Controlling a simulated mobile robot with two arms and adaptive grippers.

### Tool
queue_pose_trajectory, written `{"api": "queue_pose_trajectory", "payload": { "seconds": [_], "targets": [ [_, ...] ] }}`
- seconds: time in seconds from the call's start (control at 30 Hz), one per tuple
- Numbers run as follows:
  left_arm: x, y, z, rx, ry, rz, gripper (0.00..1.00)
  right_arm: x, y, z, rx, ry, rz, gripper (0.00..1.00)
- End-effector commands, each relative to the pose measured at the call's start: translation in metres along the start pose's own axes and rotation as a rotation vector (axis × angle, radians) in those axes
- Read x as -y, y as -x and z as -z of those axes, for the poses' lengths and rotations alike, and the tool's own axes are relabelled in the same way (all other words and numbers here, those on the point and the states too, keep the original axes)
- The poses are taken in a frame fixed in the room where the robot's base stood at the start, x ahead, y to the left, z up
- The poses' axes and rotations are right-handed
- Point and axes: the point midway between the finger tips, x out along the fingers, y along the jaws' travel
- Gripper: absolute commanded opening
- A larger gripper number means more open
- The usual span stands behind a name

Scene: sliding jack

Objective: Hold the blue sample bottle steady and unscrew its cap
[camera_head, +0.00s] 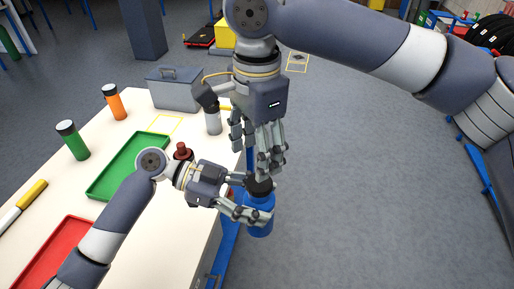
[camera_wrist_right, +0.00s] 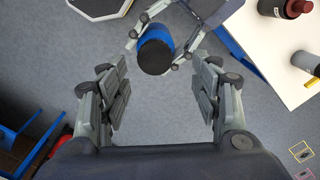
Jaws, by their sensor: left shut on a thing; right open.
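The blue sample bottle (camera_head: 260,216) with its black cap (camera_head: 260,187) is held upright beside the table's right edge. My left gripper (camera_head: 258,207) is shut on the bottle's body. My right gripper (camera_head: 264,165) is open and points down above the cap. In the right wrist view the black cap (camera_wrist_right: 156,57) and blue bottle (camera_wrist_right: 155,34) show ahead of the open fingers of my right gripper (camera_wrist_right: 160,95), not between the fingertips. My left gripper's fingers (camera_wrist_right: 157,50) show around the bottle there.
The floor (camera_head: 370,190) to the right is clear.

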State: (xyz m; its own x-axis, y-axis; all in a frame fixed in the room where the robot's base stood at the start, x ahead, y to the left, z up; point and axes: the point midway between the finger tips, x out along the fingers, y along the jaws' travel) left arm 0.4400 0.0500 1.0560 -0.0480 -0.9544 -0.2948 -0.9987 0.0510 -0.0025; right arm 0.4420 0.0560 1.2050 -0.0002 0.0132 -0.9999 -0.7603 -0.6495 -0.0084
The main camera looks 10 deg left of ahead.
Motion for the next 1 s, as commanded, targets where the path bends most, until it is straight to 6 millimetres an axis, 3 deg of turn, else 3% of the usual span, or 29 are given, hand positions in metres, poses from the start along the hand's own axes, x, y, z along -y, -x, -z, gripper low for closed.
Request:
{"api": "queue_pose_trajectory", "payload": {
  "seconds": [0.17, 0.6, 1.0],
  "targets": [
    [0.000, 0.000, 0.001, -0.001, -0.001, 0.000, 0.00, -0.005, -0.010, 0.001, -0.015, -0.009, -0.014, 0.58],
    [0.000, 0.000, 0.001, -0.001, -0.001, 0.000, 0.00, -0.005, -0.071, 0.001, -0.012, -0.008, -0.011, 0.58],
    [0.000, 0.000, 0.001, -0.001, -0.001, 0.000, 0.00, -0.004, -0.078, 0.002, -0.013, -0.007, -0.009, 0.56]
  ]
}}
